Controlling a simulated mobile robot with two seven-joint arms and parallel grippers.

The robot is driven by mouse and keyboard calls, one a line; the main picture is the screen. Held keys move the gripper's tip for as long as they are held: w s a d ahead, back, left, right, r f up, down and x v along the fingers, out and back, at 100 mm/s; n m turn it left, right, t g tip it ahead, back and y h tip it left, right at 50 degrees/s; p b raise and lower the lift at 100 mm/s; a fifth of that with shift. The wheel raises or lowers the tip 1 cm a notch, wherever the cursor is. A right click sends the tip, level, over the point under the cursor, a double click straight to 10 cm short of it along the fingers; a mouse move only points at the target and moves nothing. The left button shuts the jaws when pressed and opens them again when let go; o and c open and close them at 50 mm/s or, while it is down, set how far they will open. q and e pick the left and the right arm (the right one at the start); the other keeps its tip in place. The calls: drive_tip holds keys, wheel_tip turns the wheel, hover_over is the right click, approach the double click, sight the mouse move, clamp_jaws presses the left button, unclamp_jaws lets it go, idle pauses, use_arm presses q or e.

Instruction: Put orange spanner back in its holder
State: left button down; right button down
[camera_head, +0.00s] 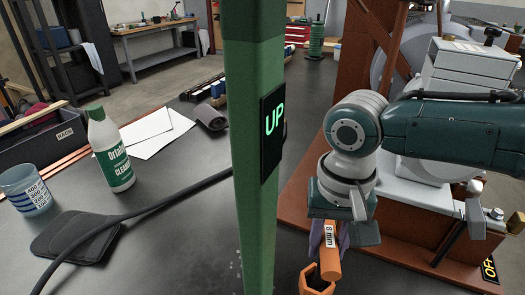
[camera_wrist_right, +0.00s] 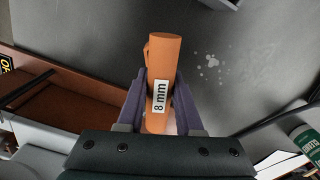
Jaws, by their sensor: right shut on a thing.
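The orange spanner (camera_wrist_right: 165,62), a thick orange bar with a white "8 mm" label, is between the fingers of my right gripper (camera_wrist_right: 160,112) in the right wrist view. In the head view my right gripper (camera_head: 343,225) points down and is shut on the spanner (camera_head: 330,262), with the label facing the camera. An orange angular, open-shaped piece (camera_head: 317,279) shows just below the bar at the bottom edge. I cannot tell whether it is the spanner's jaw or a separate part. I cannot make out the holder for certain. My left gripper is not in view.
A green post (camera_head: 250,90) with an "UP" display stands left of my right arm. A rust-brown machine base (camera_head: 420,255) lies right of the gripper. A white bottle (camera_head: 110,155), a blue-lettered cup (camera_head: 27,190) and a black cable (camera_head: 150,207) are on the dark table at left.

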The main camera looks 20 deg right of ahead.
drive_tip(key=shift+f, duration=0.55)
drive_tip(key=shift+c, duration=2.4)
unclamp_jaws()
drive_tip(key=shift+r, duration=0.15)
wheel_tip(320, 180, up, 10)
drive_tip(key=p, duration=0.3)
